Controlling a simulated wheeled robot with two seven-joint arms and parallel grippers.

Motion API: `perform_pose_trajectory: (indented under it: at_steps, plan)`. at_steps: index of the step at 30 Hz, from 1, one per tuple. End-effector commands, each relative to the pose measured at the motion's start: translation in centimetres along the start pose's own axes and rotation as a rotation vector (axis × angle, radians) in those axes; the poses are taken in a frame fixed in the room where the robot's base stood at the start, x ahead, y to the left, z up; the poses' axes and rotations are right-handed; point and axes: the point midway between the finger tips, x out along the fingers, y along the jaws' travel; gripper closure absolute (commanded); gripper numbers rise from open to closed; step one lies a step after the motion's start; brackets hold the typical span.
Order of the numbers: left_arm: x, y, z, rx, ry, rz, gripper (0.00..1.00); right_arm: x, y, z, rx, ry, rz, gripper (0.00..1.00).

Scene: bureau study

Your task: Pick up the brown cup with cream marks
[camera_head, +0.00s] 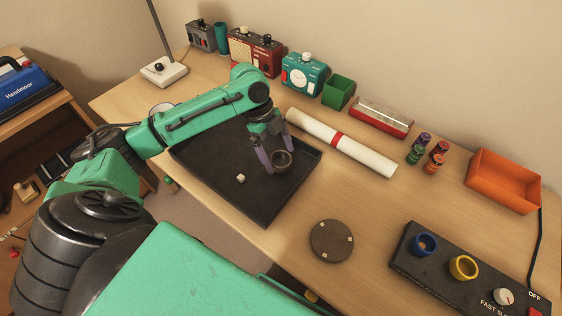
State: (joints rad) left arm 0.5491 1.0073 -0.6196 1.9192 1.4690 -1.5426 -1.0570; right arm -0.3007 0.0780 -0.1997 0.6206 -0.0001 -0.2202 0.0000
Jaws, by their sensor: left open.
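A small brown cup (283,161) with an open round top is in the right part of the black tray (262,211). Its cream marks are too small to make out. My left gripper (278,157) is open and reaches down over the tray, with a fingertip on either side of the cup. I cannot tell whether the fingers touch it. The fingers partly hide the cup. My right gripper is out of view.
A cream die (241,178) lies in the tray. A round brown disc (328,243) with small cream squares is in front. A white roll (360,155) with a red band lies behind the tray. A control box (440,280) and orange bin (502,190) are at right.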

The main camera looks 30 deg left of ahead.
Motion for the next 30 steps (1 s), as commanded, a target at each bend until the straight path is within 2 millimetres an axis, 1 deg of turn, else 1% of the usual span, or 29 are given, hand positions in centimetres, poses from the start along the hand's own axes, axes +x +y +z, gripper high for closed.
perform_pose_trajectory:
  at_steps: [1,3,5,10,11,12,14,15,16,17,25,28,30]
  plan:
    - [0.9,0.0,-0.1,0.0,0.002,0.002,0.0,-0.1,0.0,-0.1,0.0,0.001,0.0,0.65]
    - [1.8,0.1,-0.1,0.001,0.001,0.002,0.0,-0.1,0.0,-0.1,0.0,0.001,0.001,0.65]
    - [2.1,0.0,0.0,0.001,0.0,0.0,0.0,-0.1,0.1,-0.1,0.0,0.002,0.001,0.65]
    - [2.1,0.0,0.0,0.001,-0.001,-0.001,0.0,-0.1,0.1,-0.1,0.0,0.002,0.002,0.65]
    - [2.1,0.0,0.0,0.001,-0.001,-0.001,0.11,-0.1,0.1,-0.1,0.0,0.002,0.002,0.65]
    - [2.1,0.0,0.0,0.001,-0.001,-0.001,0.27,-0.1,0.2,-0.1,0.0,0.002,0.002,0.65]
    - [2.1,0.0,0.0,0.001,-0.001,-0.001,0.5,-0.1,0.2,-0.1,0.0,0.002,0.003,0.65]
    - [2.1,0.0,0.0,0.001,-0.001,-0.001,0.65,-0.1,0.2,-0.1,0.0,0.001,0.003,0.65]
    - [2.1,0.0,0.0,0.001,-0.001,-0.001,0.77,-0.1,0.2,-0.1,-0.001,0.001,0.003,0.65]
    - [2.1,0.0,0.0,0.001,-0.001,-0.001,0.85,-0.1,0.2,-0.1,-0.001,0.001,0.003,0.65]
    - [1.9,0.0,-0.1,0.001,-0.001,-0.002,0.85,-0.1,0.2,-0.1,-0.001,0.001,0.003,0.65]
    - [1.1,-0.1,-0.4,0.002,-0.001,-0.003,0.85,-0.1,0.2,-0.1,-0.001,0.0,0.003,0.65]
    - [0.2,-0.1,-0.8,0.003,-0.001,-0.005,0.85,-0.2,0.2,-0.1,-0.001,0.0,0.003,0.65]
